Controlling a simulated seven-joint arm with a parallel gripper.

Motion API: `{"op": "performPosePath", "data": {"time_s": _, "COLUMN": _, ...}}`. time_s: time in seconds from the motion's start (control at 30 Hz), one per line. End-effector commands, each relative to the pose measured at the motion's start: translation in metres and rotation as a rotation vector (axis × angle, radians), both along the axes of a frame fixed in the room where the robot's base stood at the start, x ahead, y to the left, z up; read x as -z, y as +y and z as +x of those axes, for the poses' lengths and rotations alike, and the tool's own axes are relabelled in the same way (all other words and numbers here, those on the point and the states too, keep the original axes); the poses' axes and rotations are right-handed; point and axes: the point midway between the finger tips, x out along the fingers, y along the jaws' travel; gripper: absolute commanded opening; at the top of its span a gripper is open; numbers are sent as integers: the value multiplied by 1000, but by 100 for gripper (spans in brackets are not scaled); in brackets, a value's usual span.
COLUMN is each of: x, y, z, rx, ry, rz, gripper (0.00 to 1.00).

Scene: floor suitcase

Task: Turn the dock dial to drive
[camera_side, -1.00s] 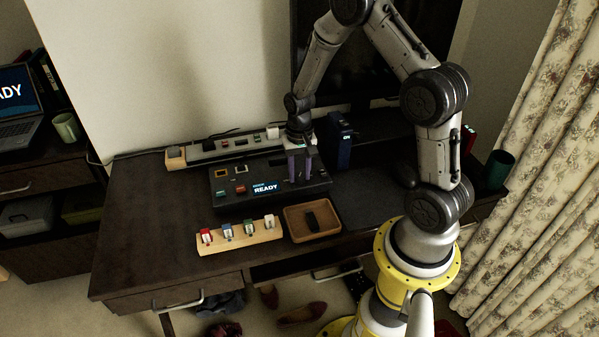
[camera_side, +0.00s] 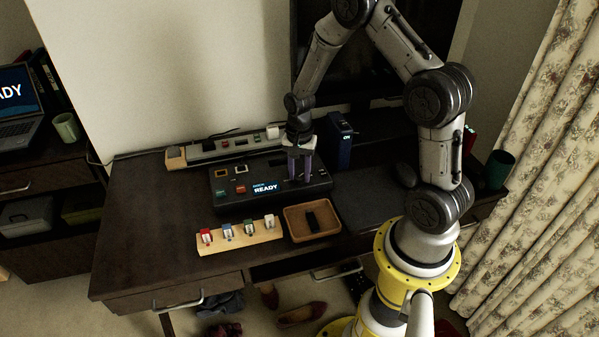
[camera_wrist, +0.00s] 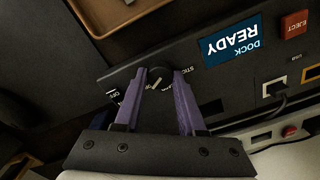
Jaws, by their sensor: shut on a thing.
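The dock (camera_side: 232,208) is a black box on the desk, with a blue screen (camera_side: 266,188) reading READY. The screen also shows upside down in the wrist view (camera_wrist: 231,42). The dock dial (camera_wrist: 158,82) is a small round black knob with a light pointer mark, on the dock's top. My gripper (camera_wrist: 160,74) has its two purple fingers on either side of the dial, shut on it. In the side view my gripper (camera_side: 300,179) points down at the dock's right part, and its fingers hide the dial. Part of the lettering around the dial is covered.
A wooden holder (camera_side: 240,242) with several coloured sticks and a brown tray (camera_side: 297,238) holding a black item stand in front of the dock. A dark blue box (camera_side: 341,145) stands behind my gripper. A power strip (camera_side: 205,152) runs behind the dock.

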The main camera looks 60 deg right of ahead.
Motion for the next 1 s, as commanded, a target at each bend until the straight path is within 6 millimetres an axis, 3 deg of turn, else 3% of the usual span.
{"op": "performPosePath", "data": {"time_s": 0.3, "x": -2, "y": -1, "z": 1, "rx": 3, "ry": -3, "rz": -1, "gripper": 0}}
{"op": "performPosePath", "data": {"time_s": 0.33, "x": -2, "y": -1, "z": 1, "rx": 3, "ry": -3, "rz": -1, "gripper": 44}}
{"op": "performPosePath", "data": {"time_s": 0.47, "x": -1, "y": -1, "z": 1, "rx": 3, "ry": -2, "rz": 0, "gripper": 68}}
{"op": "performPosePath", "data": {"time_s": 0.8, "x": -2, "y": 0, "z": 1, "rx": 1, "ry": -2, "rz": 0, "gripper": 69}}
{"op": "performPosePath", "data": {"time_s": 1.0, "x": -26, "y": -1, "z": 1, "rx": 1, "ry": -6, "rz": -2, "gripper": 69}}
